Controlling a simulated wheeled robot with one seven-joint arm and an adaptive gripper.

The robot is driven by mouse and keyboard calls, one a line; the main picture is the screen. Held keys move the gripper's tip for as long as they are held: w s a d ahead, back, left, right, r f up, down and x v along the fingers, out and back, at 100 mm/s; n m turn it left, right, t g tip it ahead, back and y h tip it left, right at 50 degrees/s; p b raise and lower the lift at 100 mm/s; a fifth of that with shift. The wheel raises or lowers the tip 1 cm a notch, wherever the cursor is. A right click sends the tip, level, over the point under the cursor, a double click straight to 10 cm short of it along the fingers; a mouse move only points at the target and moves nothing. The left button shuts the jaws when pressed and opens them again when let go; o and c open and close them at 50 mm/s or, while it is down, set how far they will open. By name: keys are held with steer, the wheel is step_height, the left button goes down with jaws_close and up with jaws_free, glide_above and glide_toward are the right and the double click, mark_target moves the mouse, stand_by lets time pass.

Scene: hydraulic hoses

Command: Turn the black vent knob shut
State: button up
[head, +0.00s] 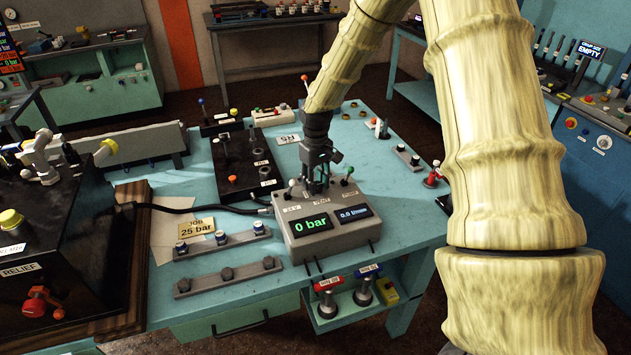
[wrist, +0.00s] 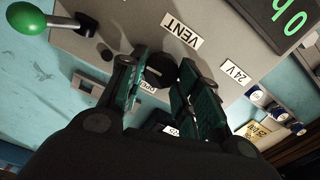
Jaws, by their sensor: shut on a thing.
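The grey control box (head: 330,239) stands on the teal bench with its displays reading 0 bar and 0.0 l/min. My gripper (head: 318,184) points down at the back of its top panel and hides the vent knob in the head view. In the wrist view, the black vent knob (wrist: 158,71) sits beside the VENT label (wrist: 181,34). My gripper (wrist: 163,78) is shut on the knob, one finger on each side. Small labels by the knob are partly hidden by the fingers.
A green-tipped lever (wrist: 32,19) rises from the panel close to my fingers; it also shows in the head view (head: 350,170). A black hose (head: 190,208) runs from the left to the box. A black valve block (head: 243,165) lies behind it.

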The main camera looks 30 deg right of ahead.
mark_target(317, 183)
steer(key=o, duration=1)
steer(key=shift+d, duration=0.1)
steer(key=shift+r, duration=0.2)
step_height(317, 183, up, 12)
steer(key=shift+f, duration=0.25)
